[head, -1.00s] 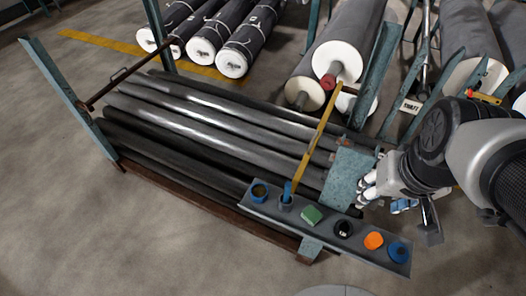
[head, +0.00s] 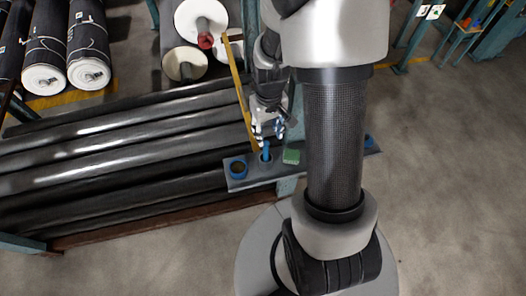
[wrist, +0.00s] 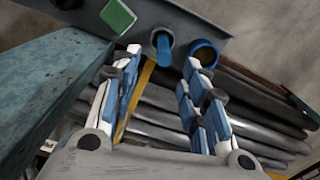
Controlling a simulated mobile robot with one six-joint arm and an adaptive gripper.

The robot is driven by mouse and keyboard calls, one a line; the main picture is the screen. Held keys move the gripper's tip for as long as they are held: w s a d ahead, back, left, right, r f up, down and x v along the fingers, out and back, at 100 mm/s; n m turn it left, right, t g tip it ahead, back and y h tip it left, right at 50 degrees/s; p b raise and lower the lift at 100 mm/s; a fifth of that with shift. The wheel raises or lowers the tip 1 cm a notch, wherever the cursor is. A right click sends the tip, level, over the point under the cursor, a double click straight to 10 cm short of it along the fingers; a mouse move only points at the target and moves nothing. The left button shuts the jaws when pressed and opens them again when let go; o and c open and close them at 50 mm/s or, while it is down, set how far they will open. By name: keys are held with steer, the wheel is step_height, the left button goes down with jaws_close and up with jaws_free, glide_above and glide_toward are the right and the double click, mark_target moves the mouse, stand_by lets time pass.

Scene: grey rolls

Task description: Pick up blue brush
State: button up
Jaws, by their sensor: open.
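The blue brush (head: 266,152) stands upright in a small holder on the narrow grey shelf (head: 238,182). In the wrist view the blue brush (wrist: 163,50) shows near the top middle, just beyond and between the fingertips. My gripper (head: 270,132) is open and empty, with its fingers above and around the line of the brush in the head view. In the wrist view my gripper (wrist: 165,65) has its two blue-and-white fingers wide apart. I cannot tell the exact gap between the fingertips and the brush.
A blue ring-shaped item (head: 238,168) and a green block (head: 291,156) flank the brush closely. My arm hides most of the shelf's right part. A yellow bar (head: 238,90) rises behind the shelf. Dark rolls (head: 120,150) lie at left. Open floor is at right.

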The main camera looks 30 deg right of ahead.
mark_target(266, 151)
steer(key=f+b, duration=0.1)
steer(key=f, duration=0.2)
steer(key=f+b, duration=0.1)
steer(key=f, duration=0.3)
steer(key=f+b, duration=0.1)
steer(key=f, duration=0.3)
steer(key=shift+a+f, duration=0.25)
steer(key=shift+a, duration=0.05)
steer(key=shift+r, duration=0.1)
steer(key=shift+c, duration=0.5)
jaws_close()
